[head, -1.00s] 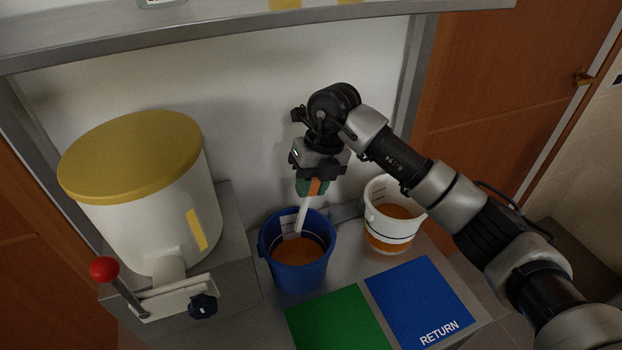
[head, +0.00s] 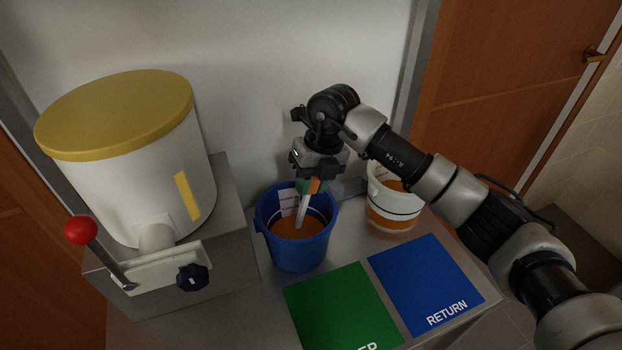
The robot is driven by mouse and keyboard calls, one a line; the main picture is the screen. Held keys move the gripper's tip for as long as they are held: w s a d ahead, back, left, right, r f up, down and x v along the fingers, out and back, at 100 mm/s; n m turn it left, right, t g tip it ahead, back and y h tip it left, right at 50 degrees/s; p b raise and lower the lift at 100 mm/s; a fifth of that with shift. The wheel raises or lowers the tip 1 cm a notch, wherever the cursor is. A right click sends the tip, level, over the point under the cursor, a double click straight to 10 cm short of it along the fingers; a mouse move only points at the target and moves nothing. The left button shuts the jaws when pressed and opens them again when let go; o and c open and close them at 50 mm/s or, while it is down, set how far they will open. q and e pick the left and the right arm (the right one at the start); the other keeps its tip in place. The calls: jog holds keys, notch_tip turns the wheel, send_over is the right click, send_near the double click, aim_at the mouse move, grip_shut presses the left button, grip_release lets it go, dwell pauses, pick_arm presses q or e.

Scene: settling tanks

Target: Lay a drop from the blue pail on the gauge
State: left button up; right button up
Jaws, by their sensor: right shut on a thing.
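The blue pail (head: 290,254) stands on the grey bench and holds orange-brown liquid (head: 286,228). My right gripper (head: 313,186) is above the pail, shut on a slim pale tool (head: 303,210) with an orange part at its top. The tool points down inside the pail, slightly tilted. Its lower end meets the liquid in the picture, but I cannot tell how deep it is. I cannot make out a gauge in this view. My left gripper is not in view.
A white pail (head: 391,211) with orange contents stands right of the blue pail, partly behind my right arm. A green mat (head: 340,305) and a blue RETURN mat (head: 425,280) lie bare in front. A yellow-lidded white tank (head: 135,190) with a red-knobbed lever (head: 82,230) stands left.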

jog(key=shift+d+b+x, duration=0.2)
jog(key=shift+b+x, duration=0.4)
jog(key=shift+x, duration=0.25)
jog(key=shift+d+b+x, duration=0.2)
jog(key=shift+b+x, duration=0.35)
jog(key=shift+x, duration=0.3)
jog(key=shift+d+b+x, duration=0.2)
jog(key=shift+b+x, duration=0.4)
jog(key=shift+x, duration=0.3)
jog(key=shift+w+f, duration=0.1)
jog(key=shift+w, duration=0.1)
jog(key=shift+a+p+v, duration=0.2)
jog(key=shift+p+v, duration=0.35)
jog(key=shift+v, duration=0.35)
jog(key=shift+a+p+v, duration=0.2)
jog(key=shift+p+v, duration=0.3)
jog(key=shift+v, duration=0.35)
jog(key=shift+a+p+v, duration=0.2)
jog(key=shift+p+v, duration=0.35)
jog(key=shift+v, duration=0.35)
jog(key=shift+s+r+p, duration=0.2)
jog(key=shift+r+p, duration=2.6)
jog(key=shift+r, duration=2.7)
